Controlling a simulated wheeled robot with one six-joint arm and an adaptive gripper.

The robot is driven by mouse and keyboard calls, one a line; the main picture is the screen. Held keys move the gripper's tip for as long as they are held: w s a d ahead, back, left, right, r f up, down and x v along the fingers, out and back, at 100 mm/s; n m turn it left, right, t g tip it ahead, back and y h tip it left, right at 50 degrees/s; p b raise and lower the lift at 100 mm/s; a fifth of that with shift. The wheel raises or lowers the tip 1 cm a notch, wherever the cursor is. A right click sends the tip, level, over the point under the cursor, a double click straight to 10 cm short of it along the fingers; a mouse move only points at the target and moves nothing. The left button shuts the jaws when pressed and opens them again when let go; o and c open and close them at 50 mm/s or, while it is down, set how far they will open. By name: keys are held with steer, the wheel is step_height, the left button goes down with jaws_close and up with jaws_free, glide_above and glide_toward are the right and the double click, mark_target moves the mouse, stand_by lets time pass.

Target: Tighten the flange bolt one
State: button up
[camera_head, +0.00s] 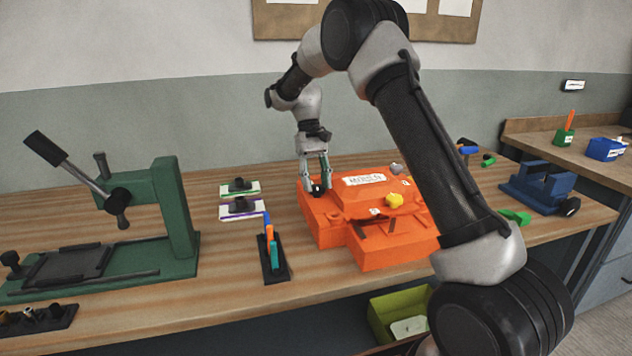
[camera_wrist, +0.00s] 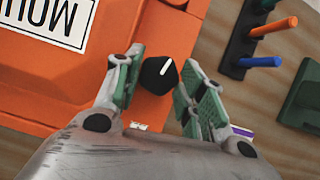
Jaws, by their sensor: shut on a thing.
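The orange mould (camera_head: 340,222) sits on the wooden bench, with a white label on its top. Flange bolt one is a black faceted bolt head (camera_wrist: 158,76) with a white pointer line, on the mould's orange flange. In the head view the bolt (camera_head: 317,189) shows small and dark at the mould's back left corner. My gripper (camera_head: 316,184) points down over that corner. In the wrist view my gripper (camera_wrist: 162,84) has its green-padded fingers on either side of the bolt head, shut on it. A yellow bolt head (camera_head: 395,200) stands on the mould's front part.
A green lever press (camera_head: 175,215) stands at left. A dark rack (camera_head: 273,262) with coloured tools stands left of the mould; it also shows in the wrist view (camera_wrist: 240,45). Two small trays (camera_head: 240,198) lie behind it. A blue fixture (camera_head: 545,187) stands at right.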

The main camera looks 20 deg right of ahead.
stand_by(0.3)
steer(key=o, duration=1)
steer(key=shift+w+r, duration=0.1)
steer(key=v, duration=0.7)
steer(key=shift+r, duration=0.35)
steer(key=shift+w, duration=0.15)
